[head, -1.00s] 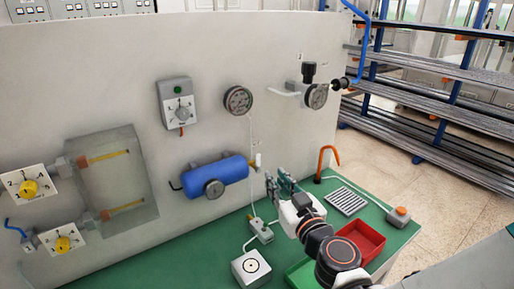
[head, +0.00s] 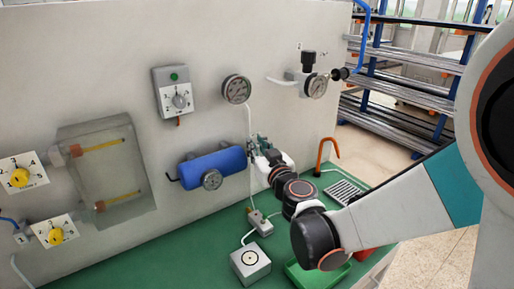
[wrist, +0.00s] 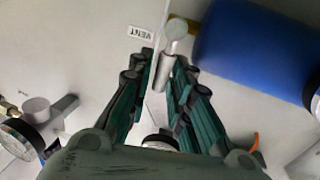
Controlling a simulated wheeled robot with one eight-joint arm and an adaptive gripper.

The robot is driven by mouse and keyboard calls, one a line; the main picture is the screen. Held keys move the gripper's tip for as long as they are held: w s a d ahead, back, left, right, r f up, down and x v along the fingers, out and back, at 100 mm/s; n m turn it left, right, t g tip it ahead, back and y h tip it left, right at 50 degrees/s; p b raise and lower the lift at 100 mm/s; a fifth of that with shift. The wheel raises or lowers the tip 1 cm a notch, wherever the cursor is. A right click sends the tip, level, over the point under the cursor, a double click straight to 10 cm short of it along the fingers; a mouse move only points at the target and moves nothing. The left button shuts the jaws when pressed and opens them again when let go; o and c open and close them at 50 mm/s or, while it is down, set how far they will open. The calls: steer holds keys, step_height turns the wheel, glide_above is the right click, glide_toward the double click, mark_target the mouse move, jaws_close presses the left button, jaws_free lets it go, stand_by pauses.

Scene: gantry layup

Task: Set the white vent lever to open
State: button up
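The white vent lever (wrist: 168,62) shows in the wrist view as a short white handle with a round end, next to a brass fitting (wrist: 187,23) at the end of the blue tank (wrist: 255,50). My gripper (wrist: 166,70) is open, with its green-and-black fingers on either side of the lever; I cannot tell whether they touch it. A VENT label (wrist: 139,33) appears upside down beside the lever. In the head view my gripper (head: 258,143) is at the right end of the blue tank (head: 212,168) and hides the lever.
A gauge (head: 237,90) and a grey switch box (head: 174,92) are on the panel above the tank. An orange hook (head: 326,152) stands to the right of my gripper. A white box (head: 250,263) and a green tray (head: 318,277) are on the green bench.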

jaws_close()
